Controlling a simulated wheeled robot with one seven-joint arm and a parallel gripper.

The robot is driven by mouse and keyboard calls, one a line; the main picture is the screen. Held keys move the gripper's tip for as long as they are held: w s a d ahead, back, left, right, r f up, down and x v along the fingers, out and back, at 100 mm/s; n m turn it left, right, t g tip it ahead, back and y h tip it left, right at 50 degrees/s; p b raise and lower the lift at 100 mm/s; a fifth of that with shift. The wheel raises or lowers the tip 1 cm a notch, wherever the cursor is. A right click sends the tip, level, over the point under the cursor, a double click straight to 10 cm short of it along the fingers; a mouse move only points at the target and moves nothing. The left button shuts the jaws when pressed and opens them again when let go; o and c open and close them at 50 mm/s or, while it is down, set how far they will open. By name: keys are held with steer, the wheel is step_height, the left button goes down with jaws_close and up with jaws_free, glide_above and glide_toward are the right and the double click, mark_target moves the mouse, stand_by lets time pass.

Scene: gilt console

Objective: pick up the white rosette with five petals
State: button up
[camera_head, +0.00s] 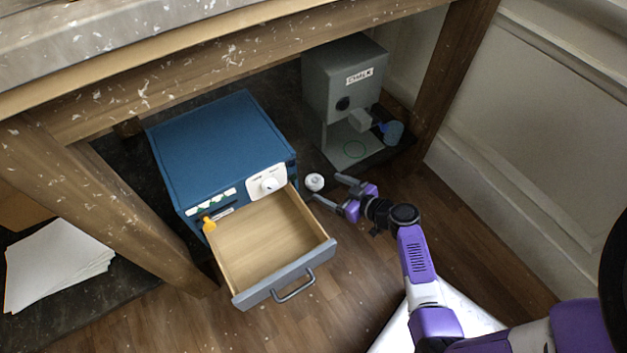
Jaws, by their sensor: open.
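A small round white object (315,182), which looks like the white rosette, lies low between the blue cabinet and the grey machine. Its petals are too small to count. My gripper (329,189) is open, with its two dark fingers pointing left toward the white object. The fingertips are close to its right side, one toward its upper right and one toward its lower right. Nothing shows between the fingers. I cannot tell whether they touch the object.
The blue cabinet (215,142) has an open, empty wooden drawer (268,245) left of my gripper. The grey machine (343,75) stands behind it. A wooden table leg (450,75) rises at upper right. White papers (55,265) lie far left. Wooden floor (480,225) is clear on the right.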

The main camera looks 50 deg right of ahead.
mark_target(314, 179)
steer(key=b+x, duration=0.2)
steer(key=x, duration=0.4)
steer(key=shift+w+d+f, duration=0.15)
steer(key=shift+d+f, duration=0.05)
steer(key=c, duration=1.5)
steer(key=shift+o, duration=0.2)
steer(key=shift+r, duration=0.15)
